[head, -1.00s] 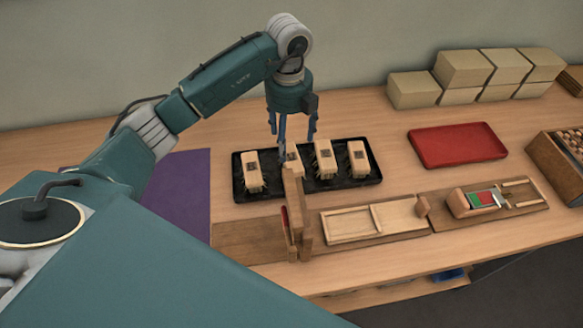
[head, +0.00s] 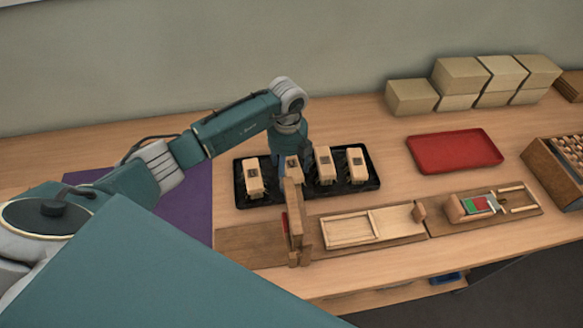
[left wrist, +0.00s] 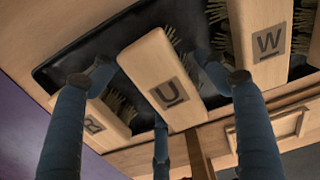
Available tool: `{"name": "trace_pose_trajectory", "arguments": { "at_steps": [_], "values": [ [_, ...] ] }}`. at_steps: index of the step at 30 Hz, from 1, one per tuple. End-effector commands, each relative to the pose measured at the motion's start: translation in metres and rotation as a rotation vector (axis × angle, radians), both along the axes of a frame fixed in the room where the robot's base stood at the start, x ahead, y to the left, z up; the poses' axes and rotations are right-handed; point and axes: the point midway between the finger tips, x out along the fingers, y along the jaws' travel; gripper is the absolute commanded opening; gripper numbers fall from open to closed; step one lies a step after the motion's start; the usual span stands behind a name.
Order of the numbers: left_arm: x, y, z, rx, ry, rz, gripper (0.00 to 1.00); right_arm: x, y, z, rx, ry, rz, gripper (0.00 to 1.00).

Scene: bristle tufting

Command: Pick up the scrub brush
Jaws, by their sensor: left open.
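The second brush from the left (head: 292,166) is partly hidden by my left gripper (head: 289,156) and an upright wooden piece. In the left wrist view this brush (left wrist: 162,80) bears a "U". My left gripper (left wrist: 160,82) is open, its blue fingers spread on both sides of the U brush. Contact cannot be told. A brush marked "W" (left wrist: 262,30) lies to its right, and one that looks marked "R" (left wrist: 98,118) to its left. My right gripper is out of view.
The upright wooden piece (head: 293,222) stands close in front of the tray. A red tray (head: 455,152), stacked boxes (head: 460,75) and a purple mat (head: 195,195) are around.

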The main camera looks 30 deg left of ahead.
Motion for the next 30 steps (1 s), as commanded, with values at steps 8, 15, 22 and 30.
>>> {"name": "trace_pose_trajectory", "arguments": {
  "at_steps": [8, 15, 22, 30],
  "values": [
    [0.000, 0.000, 0.000, 0.000, 0.000, 0.000, 0.52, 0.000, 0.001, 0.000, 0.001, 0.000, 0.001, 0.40],
    [0.000, 0.000, 0.000, -0.001, -0.001, 0.000, 0.21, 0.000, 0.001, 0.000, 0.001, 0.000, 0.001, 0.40],
    [0.001, 0.000, 0.003, -0.001, -0.001, 0.000, 0.21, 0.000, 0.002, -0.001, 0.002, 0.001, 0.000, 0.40],
    [0.002, 0.000, 0.031, 0.000, -0.006, -0.001, 0.21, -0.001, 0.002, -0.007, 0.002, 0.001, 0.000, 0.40]
  ]
}}
